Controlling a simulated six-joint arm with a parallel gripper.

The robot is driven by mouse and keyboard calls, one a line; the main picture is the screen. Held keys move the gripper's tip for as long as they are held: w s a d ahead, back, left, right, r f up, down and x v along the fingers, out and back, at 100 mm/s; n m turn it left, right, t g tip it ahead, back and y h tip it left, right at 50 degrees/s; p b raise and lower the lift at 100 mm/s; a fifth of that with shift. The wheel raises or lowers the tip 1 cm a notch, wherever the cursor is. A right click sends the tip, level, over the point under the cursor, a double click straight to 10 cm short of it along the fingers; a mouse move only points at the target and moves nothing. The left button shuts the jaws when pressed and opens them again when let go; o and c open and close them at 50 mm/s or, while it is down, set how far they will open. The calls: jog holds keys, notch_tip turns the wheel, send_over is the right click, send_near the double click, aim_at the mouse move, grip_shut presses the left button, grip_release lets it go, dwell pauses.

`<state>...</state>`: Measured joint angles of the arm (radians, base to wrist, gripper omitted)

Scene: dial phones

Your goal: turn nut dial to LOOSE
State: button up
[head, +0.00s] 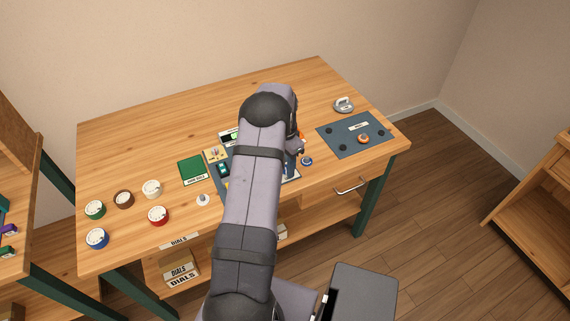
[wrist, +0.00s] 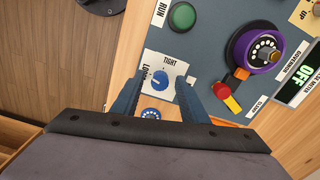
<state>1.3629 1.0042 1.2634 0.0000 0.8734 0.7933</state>
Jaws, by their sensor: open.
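The nut dial (wrist: 160,79) is a small blue knob on a white plate in the wrist view. The word TIGHT (wrist: 169,60) is printed above the knob and LOOSE (wrist: 146,74) to its left. I cannot tell clearly which word its mark points at. My gripper (wrist: 160,84) is open, with one dark blue finger on each side of the knob, apart from it as far as I see. In the head view my arm hides the nut dial, and my gripper is only partly seen.
A small blue dial (wrist: 151,114) lies between the fingers' bases in view. The table edge is close on the left.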

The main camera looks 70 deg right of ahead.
grip_shut()
jog(key=shift+n+b, duration=0.5)
jog(key=shift+n, duration=1.1)
grip_release()
jog(key=shift+r, duration=0.1)
jog(key=shift+r+b, duration=1.1)
jog(key=shift+r, duration=2.5)
